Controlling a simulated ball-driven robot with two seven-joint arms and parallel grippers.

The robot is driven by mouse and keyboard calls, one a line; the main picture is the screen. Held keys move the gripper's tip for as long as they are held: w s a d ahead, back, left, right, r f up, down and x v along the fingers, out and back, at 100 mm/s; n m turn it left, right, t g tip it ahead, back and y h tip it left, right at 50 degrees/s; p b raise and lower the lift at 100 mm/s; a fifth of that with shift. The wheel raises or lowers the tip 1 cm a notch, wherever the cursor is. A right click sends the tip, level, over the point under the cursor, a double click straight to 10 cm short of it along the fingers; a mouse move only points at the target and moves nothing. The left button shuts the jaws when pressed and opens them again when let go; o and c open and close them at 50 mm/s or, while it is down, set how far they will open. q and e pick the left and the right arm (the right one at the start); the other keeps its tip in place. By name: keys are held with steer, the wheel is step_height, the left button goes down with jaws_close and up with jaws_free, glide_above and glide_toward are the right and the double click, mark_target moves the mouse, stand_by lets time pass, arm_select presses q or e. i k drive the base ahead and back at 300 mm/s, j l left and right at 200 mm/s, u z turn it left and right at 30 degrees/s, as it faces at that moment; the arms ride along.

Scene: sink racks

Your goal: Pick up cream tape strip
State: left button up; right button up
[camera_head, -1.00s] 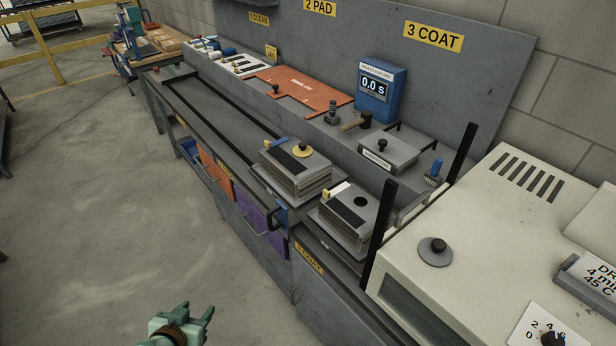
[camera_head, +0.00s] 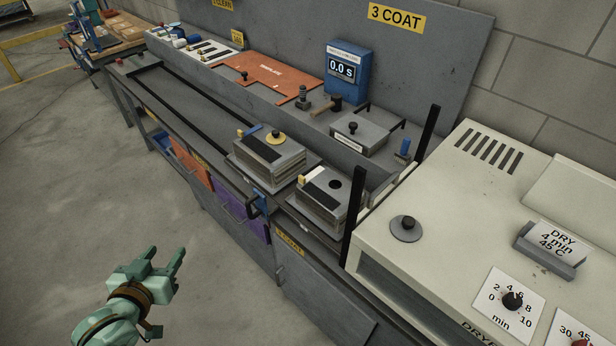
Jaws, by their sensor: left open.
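A small cream strip (camera_head: 317,171) lies at the back left edge of the top of the right-hand stack of grey plates (camera_head: 328,205), beside a dark band; I take it to be the cream tape strip. A small yellowish piece (camera_head: 302,180) sits at its near end. My left gripper (camera_head: 166,256) is open and empty, in front of the bench at the lower left. It is well apart from the strip. My right gripper is not in view.
Another plate stack (camera_head: 270,156) with a blue piece and a yellow disc (camera_head: 276,139) stands to the left. Black upright posts (camera_head: 353,215) and the cream dryer (camera_head: 450,190) stand right of the strip. Open floor lies before the bench.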

mark_target(303, 180)
steer(key=i+j+z, duration=0.1)
steer(key=i+z, duration=0.3)
steer(key=i+j+z, duration=0.2)
steer(key=i+z, duration=0.25)
steer(key=k, duration=0.1)
